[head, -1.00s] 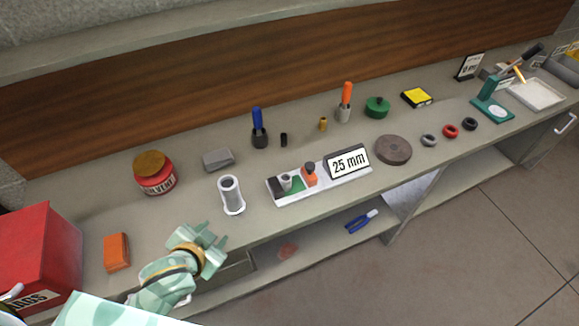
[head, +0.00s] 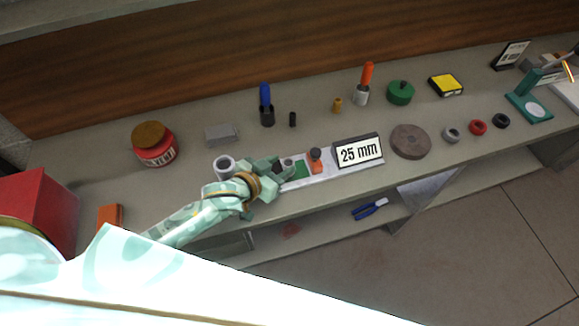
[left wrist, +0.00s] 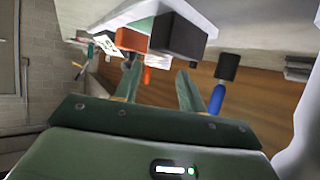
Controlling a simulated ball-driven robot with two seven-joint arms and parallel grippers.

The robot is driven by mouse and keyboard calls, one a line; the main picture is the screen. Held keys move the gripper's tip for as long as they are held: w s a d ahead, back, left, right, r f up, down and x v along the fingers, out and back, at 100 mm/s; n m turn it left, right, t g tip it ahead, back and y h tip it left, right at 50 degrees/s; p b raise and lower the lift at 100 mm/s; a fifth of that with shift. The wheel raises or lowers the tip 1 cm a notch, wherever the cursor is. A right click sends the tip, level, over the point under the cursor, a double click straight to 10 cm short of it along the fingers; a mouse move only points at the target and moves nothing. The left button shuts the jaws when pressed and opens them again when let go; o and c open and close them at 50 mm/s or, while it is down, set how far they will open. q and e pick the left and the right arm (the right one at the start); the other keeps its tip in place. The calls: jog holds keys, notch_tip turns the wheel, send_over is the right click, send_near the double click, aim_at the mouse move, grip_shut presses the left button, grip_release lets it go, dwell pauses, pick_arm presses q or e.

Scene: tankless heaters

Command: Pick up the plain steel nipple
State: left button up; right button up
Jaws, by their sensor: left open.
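A short grey cylinder (head: 288,163), which looks like the plain steel nipple, stands on a green patch of the white tray (head: 318,178), left of an orange block with a dark knob (head: 315,160). My left gripper (head: 277,175) is open at the tray's left end, very close to the cylinder and partly covering it in the head view. In the left wrist view, a dark, shaded block (left wrist: 180,36), probably the nipple, appears just beyond my open fingers (left wrist: 157,78), with the orange block (left wrist: 130,40) beside it. I see nothing between the fingers. My right gripper is not in view.
A wider grey tube (head: 223,166) stands just behind my left wrist. Behind are a blue-handled tool (head: 266,104), a small black cylinder (head: 292,119) and a brass piece (head: 337,105).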

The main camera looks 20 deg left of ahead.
aim_at(287, 163)
pick_arm(q)
jog(key=shift+w+d+f, duration=0.25)
jog(key=shift+w+f, duration=0.05)
jog(key=shift+w, duration=0.2)
jog(key=b+x, duration=0.1)
jog(key=x, duration=0.3)
jog(key=shift+w+d+f+b, duration=0.2)
jog(key=shift+b, duration=0.1)
jog(key=shift+s+r, duration=0.1)
jog(key=shift+c, duration=1.2)
jog(key=c, duration=0.6)
